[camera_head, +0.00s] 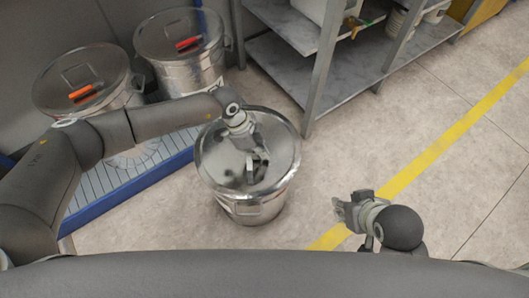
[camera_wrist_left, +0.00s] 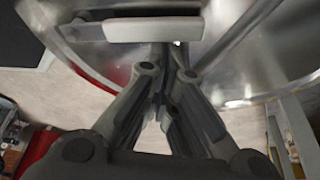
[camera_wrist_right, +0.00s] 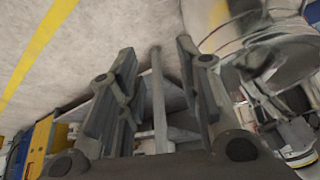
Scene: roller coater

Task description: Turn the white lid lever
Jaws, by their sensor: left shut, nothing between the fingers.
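A metal drum (camera_head: 215,190) with a shiny lid stands on the floor in the middle of the head view. In the left wrist view, a whitish lever bar (camera_wrist_left: 150,29) lies across the lid near the top of the picture. My left gripper (camera_head: 257,167) is over the lid, shut and empty. In the left wrist view its fingertips (camera_wrist_left: 172,62) are just below the bar; I cannot tell whether they touch it. In the head view the gripper hides the lever. My right gripper (camera_head: 343,212) is open and empty above the floor, right of the drum.
Two more drums with red (camera_head: 187,43) and orange (camera_head: 82,92) lid levers stand at the back left, by a blue-edged grated platform (camera_head: 130,188). A grey metal shelf (camera_head: 285,65) stands behind the middle drum. The floor at right is clear, with a yellow line (camera_head: 440,146).

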